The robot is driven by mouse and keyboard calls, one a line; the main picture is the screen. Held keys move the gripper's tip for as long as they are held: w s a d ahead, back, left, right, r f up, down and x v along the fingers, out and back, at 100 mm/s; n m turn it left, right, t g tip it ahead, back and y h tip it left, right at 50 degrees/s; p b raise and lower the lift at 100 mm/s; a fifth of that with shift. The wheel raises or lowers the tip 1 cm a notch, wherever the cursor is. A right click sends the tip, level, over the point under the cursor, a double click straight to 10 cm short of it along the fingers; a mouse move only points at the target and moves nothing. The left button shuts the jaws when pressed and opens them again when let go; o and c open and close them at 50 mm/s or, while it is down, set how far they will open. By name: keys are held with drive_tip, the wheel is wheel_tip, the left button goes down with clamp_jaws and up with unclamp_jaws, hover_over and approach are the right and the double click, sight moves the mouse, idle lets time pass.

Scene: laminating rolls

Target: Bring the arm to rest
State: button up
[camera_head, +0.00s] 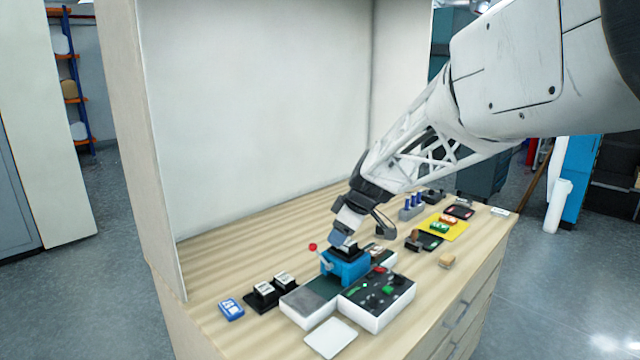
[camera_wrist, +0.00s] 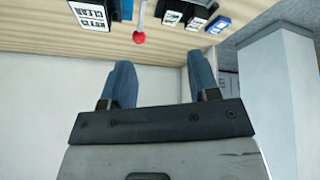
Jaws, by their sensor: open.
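My gripper (camera_head: 344,240) is just above or behind the blue machine (camera_head: 345,269) in the head view, its fingertips partly hard to make out there. In the wrist view my gripper (camera_wrist: 160,72) shows two blue fingers spread apart with nothing between them. The machine has a lever with a red knob (camera_head: 313,246). The red knob also shows in the wrist view (camera_wrist: 138,37), beyond the fingertips. My arm reaches in from the upper right of the head view, bent down toward the table.
A control box (camera_head: 377,300) with buttons and a white pad (camera_head: 331,337) lie in front. Two black holders (camera_head: 262,296) and a blue pack (camera_head: 231,309) stand left. A yellow tray (camera_head: 446,228) and blue-topped bottles (camera_head: 412,206) are right. A pale wall panel (camera_head: 260,100) stands behind.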

drive_tip(key=s+d+m+h, duration=0.1)
drive_tip(key=s+d+m, duration=0.3)
drive_tip(key=s, duration=0.9)
drive_tip(key=s+d+m+h, duration=0.2)
drive_tip(key=s+d+m, duration=0.3)
drive_tip(key=s, duration=0.8)
drive_tip(key=s+d+m+h, duration=0.1)
drive_tip(key=s+d+m, duration=0.3)
drive_tip(key=s, duration=0.9)
drive_tip(key=shift+s+d+f+m+g+h, duration=0.15)
drive_tip(key=shift+s+m+g+h, duration=0.2)
drive_tip(key=shift+m, duration=0.25)
